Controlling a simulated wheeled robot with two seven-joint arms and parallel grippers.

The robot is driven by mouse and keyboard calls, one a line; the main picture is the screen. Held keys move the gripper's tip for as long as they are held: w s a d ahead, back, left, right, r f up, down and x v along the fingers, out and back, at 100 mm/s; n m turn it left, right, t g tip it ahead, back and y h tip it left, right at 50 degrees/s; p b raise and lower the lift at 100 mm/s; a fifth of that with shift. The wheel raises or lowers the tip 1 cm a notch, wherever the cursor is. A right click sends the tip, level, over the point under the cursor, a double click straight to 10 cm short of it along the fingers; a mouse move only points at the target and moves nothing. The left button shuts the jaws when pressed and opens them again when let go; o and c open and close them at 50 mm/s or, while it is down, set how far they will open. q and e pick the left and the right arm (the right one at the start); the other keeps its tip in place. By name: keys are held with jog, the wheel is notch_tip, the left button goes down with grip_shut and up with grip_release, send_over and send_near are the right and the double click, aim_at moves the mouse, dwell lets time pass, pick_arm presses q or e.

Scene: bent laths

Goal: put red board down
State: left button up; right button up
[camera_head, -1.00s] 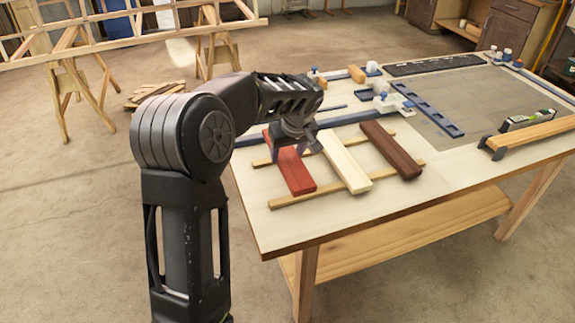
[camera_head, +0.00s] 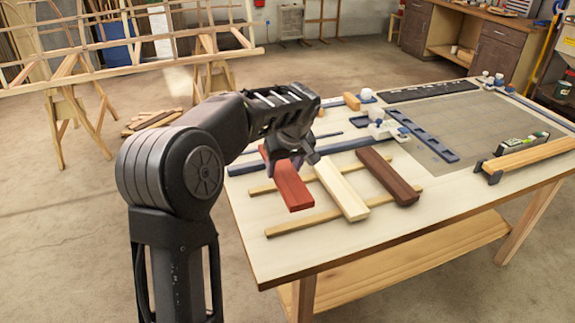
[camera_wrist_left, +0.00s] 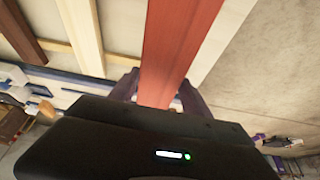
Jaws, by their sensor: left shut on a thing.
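The red board (camera_head: 293,188) is in my left gripper (camera_head: 284,160), which is shut on its far end. It is at the left of the two pale sticks (camera_head: 290,225) on the bench, beside the cream board. Its near end shows just behind the front stick, which is uncovered there; the board looks slightly raised, but the gap is hard to judge. In the left wrist view the red board (camera_wrist_left: 178,45) runs up from between the fingers (camera_wrist_left: 160,92). My right gripper is not in view.
The cream board (camera_head: 342,188) and dark brown board (camera_head: 388,177) lie across the sticks to the right. A blue strip (camera_head: 345,147) and white-and-blue clamps (camera_head: 385,127) are behind. The bench's front left area (camera_head: 265,255) is clear.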

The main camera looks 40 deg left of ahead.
pick_arm(q)
jog(key=s+d+f+m+t+h, duration=0.1)
jog(key=d+m, duration=0.4)
jog(key=d, duration=0.6)
jog(key=s+d+f+m+t+h, duration=0.1)
jog(key=s+d+f+m+h, duration=0.1)
jog(key=d+m, duration=0.4)
jog(key=d+f, duration=0.1)
jog(key=d, duration=0.4)
jog(key=shift+s+d+f+h, duration=0.2)
jog(key=shift+d+h, duration=0.1)
